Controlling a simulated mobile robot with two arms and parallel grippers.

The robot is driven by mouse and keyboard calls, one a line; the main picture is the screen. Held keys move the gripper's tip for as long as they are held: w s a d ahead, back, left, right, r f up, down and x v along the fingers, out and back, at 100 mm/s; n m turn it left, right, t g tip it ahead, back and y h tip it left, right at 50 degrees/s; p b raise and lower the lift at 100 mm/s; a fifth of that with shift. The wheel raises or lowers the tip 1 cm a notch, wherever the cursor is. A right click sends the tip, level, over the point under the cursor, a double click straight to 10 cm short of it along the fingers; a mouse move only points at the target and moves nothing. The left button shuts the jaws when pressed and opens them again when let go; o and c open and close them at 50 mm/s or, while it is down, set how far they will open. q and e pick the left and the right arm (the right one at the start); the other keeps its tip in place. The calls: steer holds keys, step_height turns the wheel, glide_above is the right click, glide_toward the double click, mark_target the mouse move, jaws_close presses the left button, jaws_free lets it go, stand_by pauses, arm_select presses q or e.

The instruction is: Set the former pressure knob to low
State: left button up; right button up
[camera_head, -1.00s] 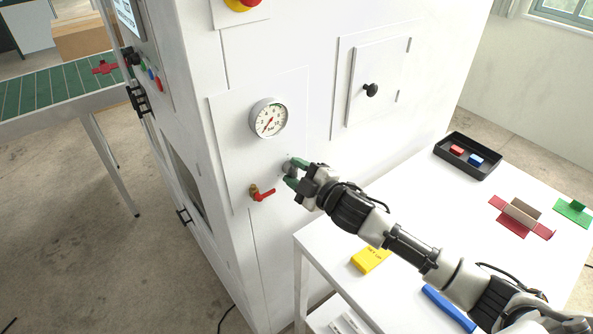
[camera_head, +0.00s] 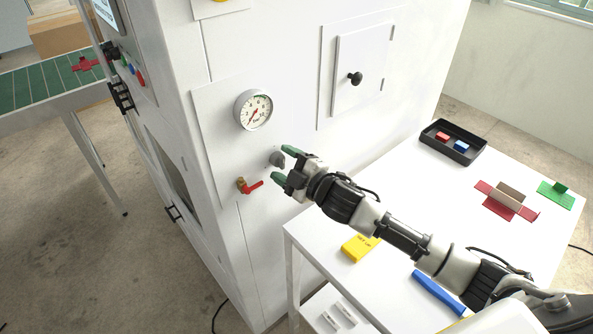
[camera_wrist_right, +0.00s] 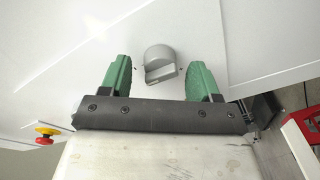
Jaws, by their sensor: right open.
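My right gripper (camera_head: 283,166) is open with green fingertips just in front of the knob. In the right wrist view the knob (camera_wrist_right: 160,64) shows its raised grip bar, ahead of and between the two open fingers (camera_wrist_right: 160,80), touching neither. Any setting marks around the knob are too small to read. The gauge needle points to the lower left. My left gripper is not in view.
A white table (camera_head: 400,200) stands at the right, with a black tray (camera_head: 453,142), a yellow block (camera_head: 360,248), a blue tool (camera_head: 438,292) and red and green flat pieces. A hatch with a black knob (camera_head: 355,78) is above right. A conveyor (camera_head: 40,88) is at left.

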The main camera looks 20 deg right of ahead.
steer(key=b+v, duration=0.3)
steer(key=v, duration=0.7)
steer(key=shift+s, duration=0.2)
